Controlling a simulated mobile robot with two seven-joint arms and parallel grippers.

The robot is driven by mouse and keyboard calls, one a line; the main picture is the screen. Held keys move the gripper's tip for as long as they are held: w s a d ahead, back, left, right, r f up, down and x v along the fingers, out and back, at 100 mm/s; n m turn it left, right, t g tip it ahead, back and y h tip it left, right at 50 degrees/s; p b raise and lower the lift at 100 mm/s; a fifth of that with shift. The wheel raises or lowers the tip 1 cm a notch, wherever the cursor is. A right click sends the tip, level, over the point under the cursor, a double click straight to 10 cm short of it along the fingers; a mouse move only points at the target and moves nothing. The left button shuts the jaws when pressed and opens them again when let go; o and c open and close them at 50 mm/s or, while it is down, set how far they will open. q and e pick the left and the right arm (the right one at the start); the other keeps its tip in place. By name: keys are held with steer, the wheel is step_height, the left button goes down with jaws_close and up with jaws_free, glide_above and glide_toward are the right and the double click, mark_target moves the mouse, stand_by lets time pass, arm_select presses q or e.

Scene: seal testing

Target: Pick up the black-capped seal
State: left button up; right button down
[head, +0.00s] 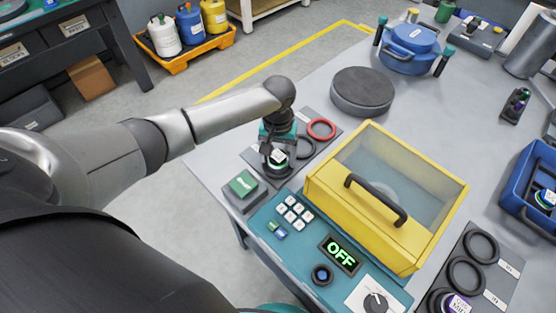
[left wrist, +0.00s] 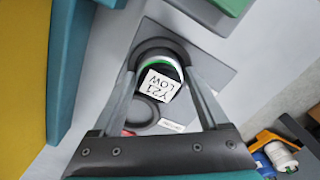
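A seal with a black top, a green-and-white band and a white label reading "Y21 LOW" (left wrist: 160,80) stands at a dark ring on a grey mat. In the head view the seal (head: 277,158) shows below my left gripper (head: 276,146), partly hidden by it. In the left wrist view the two fingers of my left gripper (left wrist: 160,88) lie on either side of the seal, close to its edges. I cannot tell whether they touch it. The seal looks upright. My right gripper is not in view.
A red ring (head: 321,129) and a dark ring (head: 305,147) lie beside the seal. A green-topped block (head: 243,184) is near left. A yellow clear-lidded box (head: 345,212) with an "OFF" display (head: 340,253) stands right. A round dark disc (head: 362,90) lies behind; a blue crate (head: 528,185) stands far right.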

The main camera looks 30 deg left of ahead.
arm_select(q)
jaws_close()
stand_by(0.4)
steer(key=shift+r, duration=0.1)
